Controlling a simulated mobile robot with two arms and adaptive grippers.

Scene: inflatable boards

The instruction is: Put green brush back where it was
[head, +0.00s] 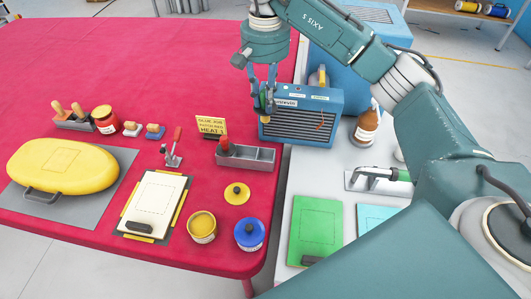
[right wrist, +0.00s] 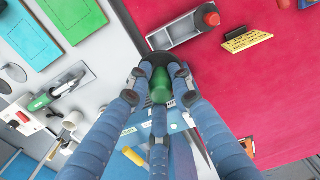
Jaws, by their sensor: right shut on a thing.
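My right gripper (head: 264,97) is shut on the green brush (right wrist: 160,87), in front of the blue machine and above the gap between the two tables. In the right wrist view the gripper (right wrist: 160,90) has its fingers around the green part, with a dark part beside it. In the head view the fingers mostly hide the brush. A grey tray (head: 253,157) stands on the red table, below and left of the gripper; a red-topped item sits at its left end. It also shows in the right wrist view (right wrist: 181,30). My left gripper is not in view.
A yellow sign (head: 211,125) stands behind the tray. The blue machine (head: 312,118) and a brown bottle (head: 367,126) stand on the grey table. Paint cans (head: 202,226), a clipboard (head: 155,195) and a yellow inflatable (head: 62,165) occupy the red table's front. Its back is clear.

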